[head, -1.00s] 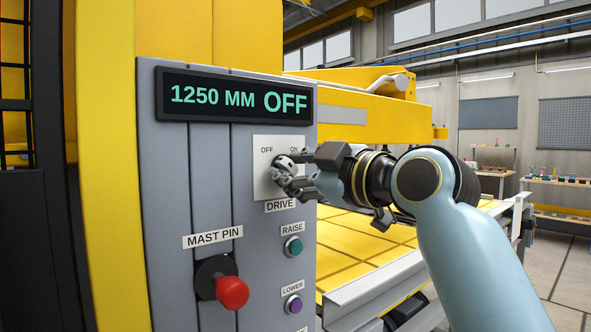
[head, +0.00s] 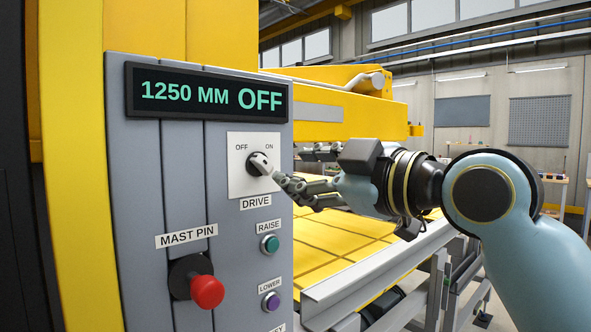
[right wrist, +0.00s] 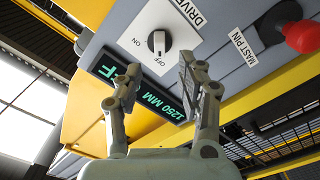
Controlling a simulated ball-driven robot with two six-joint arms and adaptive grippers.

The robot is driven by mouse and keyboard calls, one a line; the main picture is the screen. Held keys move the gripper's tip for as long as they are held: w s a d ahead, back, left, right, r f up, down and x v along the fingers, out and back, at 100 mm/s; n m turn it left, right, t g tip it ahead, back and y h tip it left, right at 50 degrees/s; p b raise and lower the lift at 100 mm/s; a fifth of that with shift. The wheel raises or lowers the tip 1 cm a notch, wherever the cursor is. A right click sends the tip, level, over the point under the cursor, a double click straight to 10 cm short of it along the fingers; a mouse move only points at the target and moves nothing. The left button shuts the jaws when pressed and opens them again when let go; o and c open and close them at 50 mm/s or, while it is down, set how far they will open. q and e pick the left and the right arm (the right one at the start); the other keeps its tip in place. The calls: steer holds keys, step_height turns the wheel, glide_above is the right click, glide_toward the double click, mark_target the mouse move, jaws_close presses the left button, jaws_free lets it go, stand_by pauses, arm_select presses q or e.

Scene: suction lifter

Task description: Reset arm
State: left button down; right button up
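The drive switch (head: 257,163), a dark knob with a pale handle, sits on a white plate marked OFF and ON on the grey control panel (head: 182,140). The display (head: 205,94) reads 1250 MM OFF. My right gripper (head: 299,170) is just right of the switch, with its fingers apart. In the right wrist view my right gripper (right wrist: 155,78) is open and empty, and the switch (right wrist: 158,42) shows clear beyond the fingertips. My left gripper is not in view.
The red mast pin knob (head: 206,291), green raise button (head: 270,243) and purple lower button (head: 271,301) sit below on the panel. A yellow platform (head: 350,245) with a grey rail (head: 385,275) lies behind and below my right arm.

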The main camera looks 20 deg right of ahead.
stand_by(0.3)
